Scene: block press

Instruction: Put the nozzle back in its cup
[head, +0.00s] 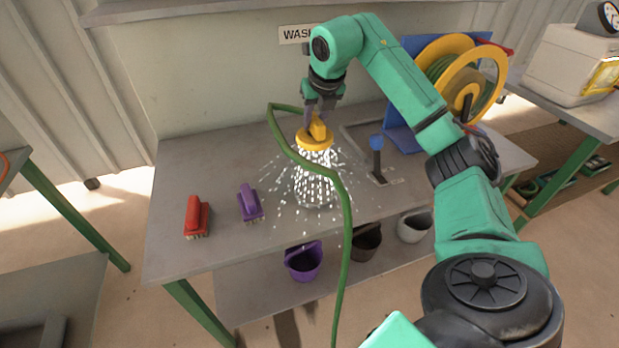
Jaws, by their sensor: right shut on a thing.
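My right gripper (321,103) points down over the wash table and is shut on the yellow nozzle (315,140). The nozzle faces down, held above the table, and white water sprays from it onto the tabletop. A green hose (343,205) loops from behind the gripper, across the front of the spray, and hangs past the table's front edge. I cannot clearly make out the nozzle's cup; the gripper, arm and spray hide part of the table behind. My left gripper is not in view.
A red brush (197,217) and a purple brush (249,203) lie on the table (175,170) at left. A dark post with a blue top (377,143) stands right of the spray. A yellow hose reel (478,75) is at back right. Several buckets, one purple (304,262), sit on the lower shelf.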

